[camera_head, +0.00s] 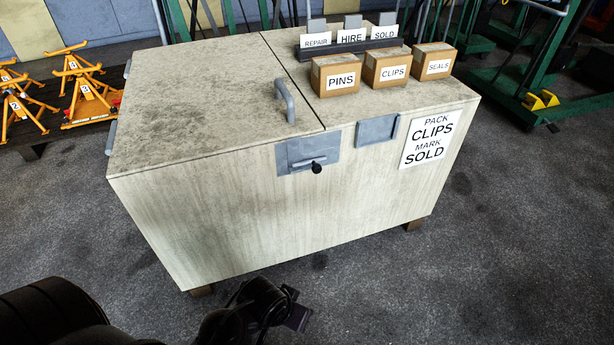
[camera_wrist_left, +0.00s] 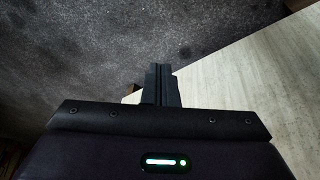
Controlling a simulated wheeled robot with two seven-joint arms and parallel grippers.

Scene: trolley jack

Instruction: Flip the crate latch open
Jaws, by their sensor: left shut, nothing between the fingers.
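The crate (camera_head: 230,220) is a large pale, stained box standing on the floor, and its lid (camera_head: 190,85) lies closed. The latch (camera_head: 308,161) is a grey lever with a dark knob on a grey plate, on the upper front face below the lid handle (camera_head: 285,100). My left gripper (camera_head: 298,310) is low in front of the crate, below and apart from the latch. In the left wrist view its fingers (camera_wrist_left: 162,85) are together with nothing between them, and the crate's pale side (camera_wrist_left: 260,85) is at the right. My right gripper is not in view.
Cardboard boxes marked PINS (camera_head: 338,78), CLIPS (camera_head: 386,70) and SEALS (camera_head: 434,62) stand on the crate's right top. Behind them is a rack (camera_head: 350,46) of tags. A sign (camera_head: 427,138) is on the front right. Orange jack stands (camera_head: 85,90) are at left. Floor in front is clear.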

